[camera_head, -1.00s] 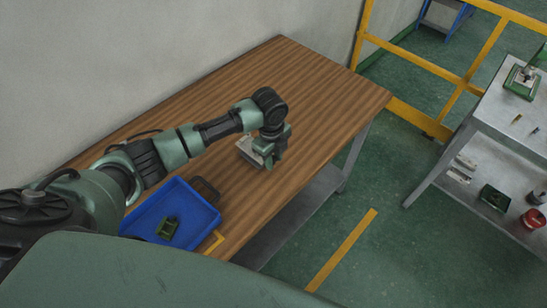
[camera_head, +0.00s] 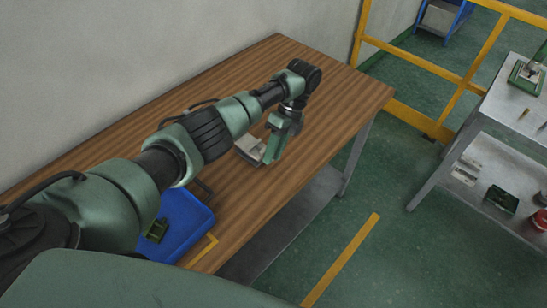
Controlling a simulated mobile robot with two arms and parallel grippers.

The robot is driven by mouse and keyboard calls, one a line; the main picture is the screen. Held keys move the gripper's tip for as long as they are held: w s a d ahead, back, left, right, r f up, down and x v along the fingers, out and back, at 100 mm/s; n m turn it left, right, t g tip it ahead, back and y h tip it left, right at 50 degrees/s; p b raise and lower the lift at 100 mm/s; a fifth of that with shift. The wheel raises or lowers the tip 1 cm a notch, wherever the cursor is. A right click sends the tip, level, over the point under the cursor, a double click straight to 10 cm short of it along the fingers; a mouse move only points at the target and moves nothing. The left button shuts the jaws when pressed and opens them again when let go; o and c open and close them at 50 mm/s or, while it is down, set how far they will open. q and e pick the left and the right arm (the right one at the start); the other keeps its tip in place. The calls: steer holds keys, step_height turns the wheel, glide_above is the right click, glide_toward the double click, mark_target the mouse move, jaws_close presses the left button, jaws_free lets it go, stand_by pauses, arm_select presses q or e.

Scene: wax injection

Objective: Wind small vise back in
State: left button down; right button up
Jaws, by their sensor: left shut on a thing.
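The small vise (camera_head: 250,147) is a grey metal block on the wooden table, near its front edge. My left gripper (camera_head: 268,158) comes down at the right end of the vise, its fingers pointing at the table. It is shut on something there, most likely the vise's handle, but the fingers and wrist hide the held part. How far the vise jaws stand apart is too small to tell. My right gripper is not in view.
A blue tray (camera_head: 203,222) with a small green part (camera_head: 157,230) sits on the wooden table (camera_head: 335,95), partly behind my left arm. A grey shelf table (camera_head: 492,105) stands at the right. Yellow railing (camera_head: 420,66) runs behind. The table's far end is clear.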

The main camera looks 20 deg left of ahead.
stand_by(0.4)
arm_select(q)
steer(key=c, duration=1.1)
jaws_free()
steer(key=shift+o, duration=0.2)
steer(key=v, duration=0.7)
steer(key=shift+w+r, duration=0.25)
steer(key=shift+r, duration=0.05)
